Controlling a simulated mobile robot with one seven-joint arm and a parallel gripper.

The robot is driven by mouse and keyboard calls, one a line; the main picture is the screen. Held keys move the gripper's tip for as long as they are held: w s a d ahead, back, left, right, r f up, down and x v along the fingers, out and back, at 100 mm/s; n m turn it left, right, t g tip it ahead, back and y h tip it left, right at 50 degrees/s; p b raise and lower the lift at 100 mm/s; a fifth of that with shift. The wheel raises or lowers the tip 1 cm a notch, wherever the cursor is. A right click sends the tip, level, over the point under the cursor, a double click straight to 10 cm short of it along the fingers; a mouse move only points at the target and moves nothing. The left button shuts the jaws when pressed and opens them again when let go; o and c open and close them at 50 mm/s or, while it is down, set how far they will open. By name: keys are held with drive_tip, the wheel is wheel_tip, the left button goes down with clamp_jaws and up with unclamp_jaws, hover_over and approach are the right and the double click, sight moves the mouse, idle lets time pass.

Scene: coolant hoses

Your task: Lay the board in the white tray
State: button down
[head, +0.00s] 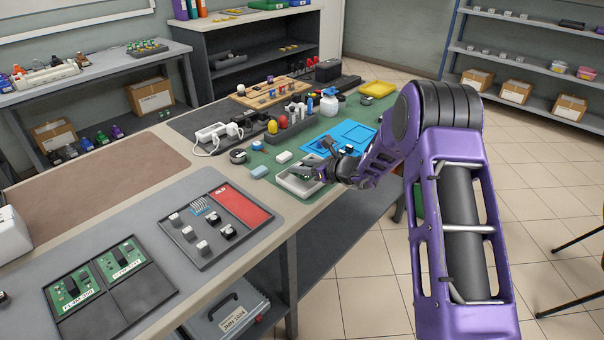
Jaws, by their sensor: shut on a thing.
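The white tray (285,184), a shallow light-rimmed box, stands near the front edge of the workbench, on the green mat. My gripper (316,172) reaches in from the right and is over the tray, its dark fingers pointing left and down. It is shut on a small green board (305,170), seen only in part between the fingers and the tray. Whether the board touches the tray floor I cannot tell.
Two other green boards (122,259) lie in a dark holder at the front left. A blue flat tray (350,134) lies behind my gripper.

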drive_tip(key=shift+f, duration=1.1)
drive_tip(key=shift+f, duration=0.1)
drive_tip(key=shift+f+b, duration=0.15)
drive_tip(key=shift+b, duration=0.15)
drive_tip(key=shift+c, duration=2.3)
unclamp_jaws()
drive_tip(key=shift+r, duration=0.2)
drive_tip(key=shift+r+p, duration=0.2)
drive_tip(key=shift+p, duration=0.2)
drive_tip(key=v, duration=1.2)
